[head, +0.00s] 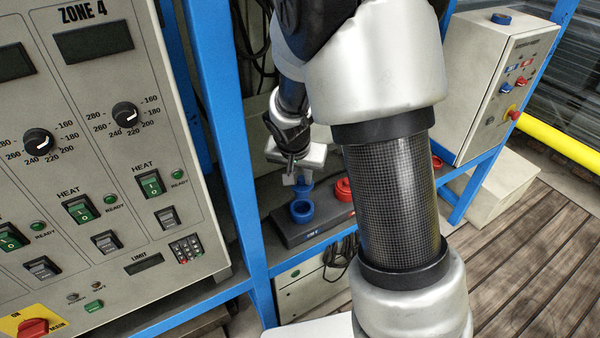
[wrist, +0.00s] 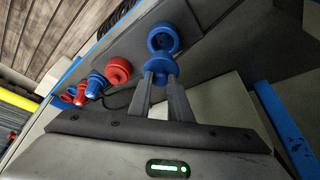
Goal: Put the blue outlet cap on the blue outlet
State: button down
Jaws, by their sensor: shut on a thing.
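The blue outlet cap (head: 303,186) is held between the fingertips of my gripper (head: 293,170), and part of it is hidden by the fingers. In the wrist view, the cap (wrist: 158,66) sits at the tips of my gripper (wrist: 159,84). The blue outlet (head: 302,211) is a round ring with a dark opening on a dark grey block, just below the cap in the head view. It also shows in the wrist view (wrist: 163,39), just beyond the cap. I cannot tell whether the cap touches the outlet.
A red outlet (head: 344,189) stands beside the blue one and also shows in the wrist view (wrist: 117,70). Blue and red fittings (wrist: 96,83) lie farther left there. A blue frame post (head: 225,140), the control panel (head: 100,150) and a switch box (head: 490,85) flank the space.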

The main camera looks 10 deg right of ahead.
aim_at(301, 186)
jog(key=shift+f+b, duration=1.2)
jog(key=shift+f, duration=0.9)
jog(key=shift+f+b, duration=0.6)
jog(key=shift+b, duration=0.15)
jog(key=shift+b, duration=0.5)
jog(key=shift+f+b, duration=0.5)
jog(key=shift+f, duration=1.15)
jog(key=c, duration=1.2)
grip_release()
jog(key=shift+o, duration=0.2)
jog(key=shift+r, duration=0.15)
